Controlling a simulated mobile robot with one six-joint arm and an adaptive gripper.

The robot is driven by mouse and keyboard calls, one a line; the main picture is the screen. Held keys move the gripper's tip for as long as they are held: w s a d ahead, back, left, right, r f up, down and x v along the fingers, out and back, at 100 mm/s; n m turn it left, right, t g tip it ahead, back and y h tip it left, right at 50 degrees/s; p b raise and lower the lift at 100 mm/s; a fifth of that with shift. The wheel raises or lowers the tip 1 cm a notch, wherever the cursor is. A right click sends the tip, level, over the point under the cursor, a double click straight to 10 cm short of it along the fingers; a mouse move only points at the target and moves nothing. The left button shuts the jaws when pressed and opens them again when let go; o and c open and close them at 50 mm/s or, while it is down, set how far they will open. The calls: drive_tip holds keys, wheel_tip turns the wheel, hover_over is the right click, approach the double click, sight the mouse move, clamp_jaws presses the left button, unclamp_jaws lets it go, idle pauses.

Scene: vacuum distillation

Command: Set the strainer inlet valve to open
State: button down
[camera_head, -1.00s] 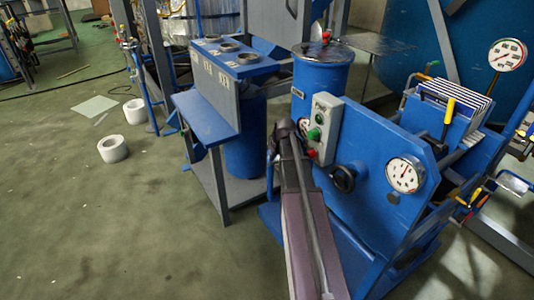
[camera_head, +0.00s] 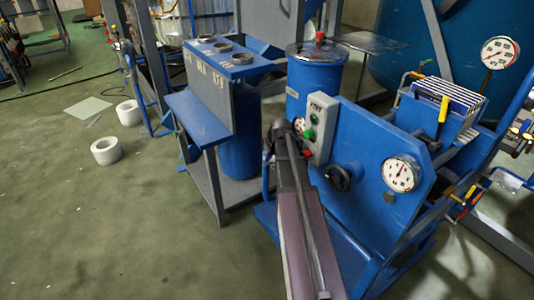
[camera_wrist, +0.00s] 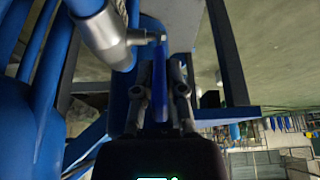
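In the wrist view, a silver valve body (camera_wrist: 100,30) on a blue pipe has a short stem and a thin blue lever (camera_wrist: 159,88), which I take for the strainer inlet valve. My gripper (camera_wrist: 161,82) has one finger on each side of the lever. Whether the fingers press on it is unclear.
The blue skid panel (camera_head: 360,205) carries a grey control box (camera_head: 319,128), a black knob (camera_head: 341,178) and a gauge (camera_head: 401,173). A blue strainer housing (camera_head: 313,80) stands behind. A blue bench (camera_head: 205,118) is close on the left.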

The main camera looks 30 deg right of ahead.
drive_tip(key=w+r+g+p, duration=0.2)
drive_tip(key=w+r+p, duration=0.1)
drive_tip(key=r+p, duration=1.1)
drive_tip(key=shift+w+a+r+g+p, duration=0.2)
drive_tip(key=shift+g+p, duration=0.1)
drive_tip(key=shift+p, duration=0.3)
drive_tip(key=shift+f, duration=0.1)
